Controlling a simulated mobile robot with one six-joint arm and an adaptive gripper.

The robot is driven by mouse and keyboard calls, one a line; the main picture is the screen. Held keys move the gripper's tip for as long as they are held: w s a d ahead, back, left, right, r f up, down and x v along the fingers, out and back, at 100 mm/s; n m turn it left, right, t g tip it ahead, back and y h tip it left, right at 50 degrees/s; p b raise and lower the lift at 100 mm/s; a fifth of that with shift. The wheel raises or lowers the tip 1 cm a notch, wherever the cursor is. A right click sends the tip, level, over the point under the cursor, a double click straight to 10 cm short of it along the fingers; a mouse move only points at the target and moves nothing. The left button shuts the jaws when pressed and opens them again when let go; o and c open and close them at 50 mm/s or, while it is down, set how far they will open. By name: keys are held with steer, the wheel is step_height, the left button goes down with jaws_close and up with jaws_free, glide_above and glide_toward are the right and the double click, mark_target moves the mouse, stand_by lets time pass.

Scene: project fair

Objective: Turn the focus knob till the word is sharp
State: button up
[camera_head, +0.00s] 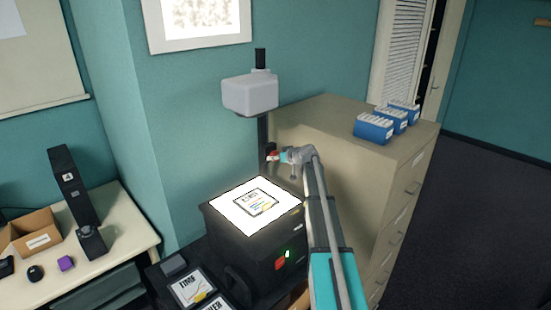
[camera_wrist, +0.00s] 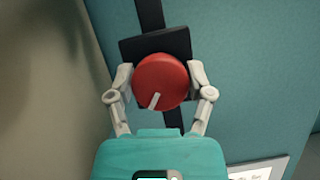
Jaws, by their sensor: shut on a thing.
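The focus knob (camera_wrist: 162,80) is red and round with a pale pointer mark, which points down and slightly left in the wrist view. It sits on a black block on the dark post of an overhead projector. My gripper (camera_wrist: 160,84) is shut on the knob, one finger on each side. In the head view my gripper (camera_head: 278,156) reaches the post from the right, and the knob is a small red spot there. The projector (camera_head: 268,256) has a bright lit top with a framed sheet (camera_head: 257,203) on it. The projected picture (camera_head: 200,17) on the wall is washed out and cut off; no word is readable.
The projector's grey head (camera_head: 250,94) is above my gripper. A beige filing cabinet (camera_head: 335,135) with blue boxes (camera_head: 374,128) stands close on the right. A table (camera_head: 120,240) at left holds an open cardboard box (camera_head: 35,235) and small items.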

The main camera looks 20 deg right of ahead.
steer(key=m+y, duration=0.1)
steer(key=m, duration=0.1)
steer(key=shift+m+y+b, duration=0.3)
steer(key=o, duration=1.1)
steer(key=shift+a, duration=0.1)
